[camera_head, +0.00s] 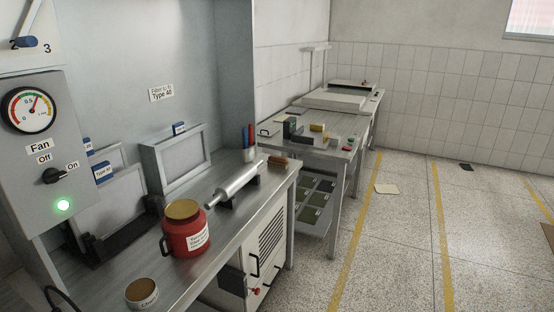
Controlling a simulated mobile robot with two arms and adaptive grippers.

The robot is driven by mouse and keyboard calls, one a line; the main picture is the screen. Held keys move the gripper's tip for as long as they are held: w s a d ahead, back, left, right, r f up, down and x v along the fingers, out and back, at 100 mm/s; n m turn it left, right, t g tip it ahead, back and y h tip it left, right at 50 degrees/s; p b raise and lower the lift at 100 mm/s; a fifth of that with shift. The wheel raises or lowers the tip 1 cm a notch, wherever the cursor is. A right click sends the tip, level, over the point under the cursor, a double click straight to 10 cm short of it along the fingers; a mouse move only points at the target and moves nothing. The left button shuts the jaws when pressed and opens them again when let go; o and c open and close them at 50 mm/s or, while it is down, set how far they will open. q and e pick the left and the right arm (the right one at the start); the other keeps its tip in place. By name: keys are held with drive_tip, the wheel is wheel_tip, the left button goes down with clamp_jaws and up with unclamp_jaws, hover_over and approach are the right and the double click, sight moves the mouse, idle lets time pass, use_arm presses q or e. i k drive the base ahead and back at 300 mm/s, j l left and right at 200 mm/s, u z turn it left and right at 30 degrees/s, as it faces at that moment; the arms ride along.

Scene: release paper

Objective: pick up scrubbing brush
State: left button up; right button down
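A small brown block-shaped object (277,163) that looks like the scrubbing brush lies at the far right end of the steel bench (228,222). It is small in view, so its bristles cannot be made out. A metal roller (238,184) lies just in front and to the left of it. Neither of my grippers shows in the head view, and nothing is seen touching the brush.
A red jar (185,230) and a small round tin (142,293) stand nearer on the bench. A cup with pens (249,149) stands behind the roller. A second table (340,126) holds small items.

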sight(282, 163)
drive_tip(key=i+l+u, duration=0.1)
drive_tip(key=i+l, duration=0.25)
drive_tip(key=i, duration=0.25)
drive_tip(key=i+l+u, duration=0.1)
drive_tip(key=i+l, duration=0.35)
drive_tip(key=i, duration=0.15)
drive_tip(key=i+l+u, duration=0.1)
drive_tip(key=i+l, duration=0.35)
drive_tip(key=i, duration=0.15)
